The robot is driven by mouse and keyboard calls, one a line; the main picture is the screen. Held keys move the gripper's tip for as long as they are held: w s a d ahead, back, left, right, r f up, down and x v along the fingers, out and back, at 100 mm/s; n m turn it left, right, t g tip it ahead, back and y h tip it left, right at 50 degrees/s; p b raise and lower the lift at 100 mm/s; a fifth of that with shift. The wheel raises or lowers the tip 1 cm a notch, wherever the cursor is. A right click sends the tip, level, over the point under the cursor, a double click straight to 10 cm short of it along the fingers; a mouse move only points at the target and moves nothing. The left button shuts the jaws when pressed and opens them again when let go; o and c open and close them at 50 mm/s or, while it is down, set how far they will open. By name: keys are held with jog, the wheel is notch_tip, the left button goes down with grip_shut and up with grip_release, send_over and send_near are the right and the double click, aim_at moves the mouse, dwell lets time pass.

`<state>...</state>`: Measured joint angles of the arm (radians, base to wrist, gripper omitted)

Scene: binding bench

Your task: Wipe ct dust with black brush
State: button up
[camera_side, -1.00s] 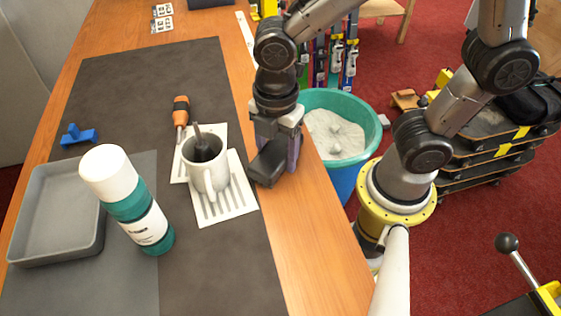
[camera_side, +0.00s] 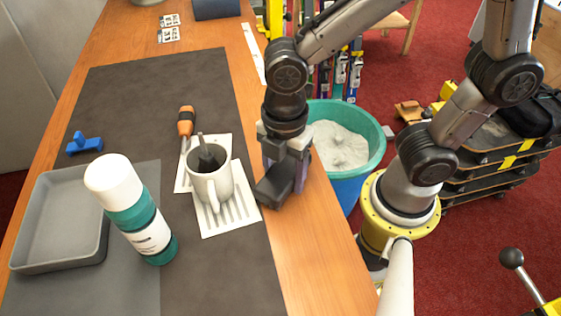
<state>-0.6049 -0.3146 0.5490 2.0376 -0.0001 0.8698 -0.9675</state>
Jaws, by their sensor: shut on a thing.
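My gripper (camera_side: 279,178) points down over the wooden strip at the right edge of the bench, right of the white mug (camera_side: 212,185). It is shut on a dark, blocky thing (camera_side: 273,189). I cannot tell whether this is the black brush. A dark tool (camera_side: 207,157) with an upright handle stands in the mug; its lower end is hidden by the mug. The mug stands on white striped sheets (camera_side: 233,212). I cannot make out any dust on the bench.
A white and teal bottle (camera_side: 148,236) stands at the front left beside a grey tray (camera_side: 58,267). An orange-handled screwdriver (camera_side: 186,121) lies behind the mug. A blue part (camera_side: 86,145) lies farther left. A teal-rimmed bin (camera_side: 365,169) stands beyond the bench edge. The mat's back is clear.

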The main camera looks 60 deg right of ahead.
aim_at(295, 222)
jog(key=shift+s+a, duration=2.75)
jog(key=shift+s+a+r, duration=0.1)
jog(key=shift+a+r, duration=0.05)
notch_tip(295, 222, up, 8)
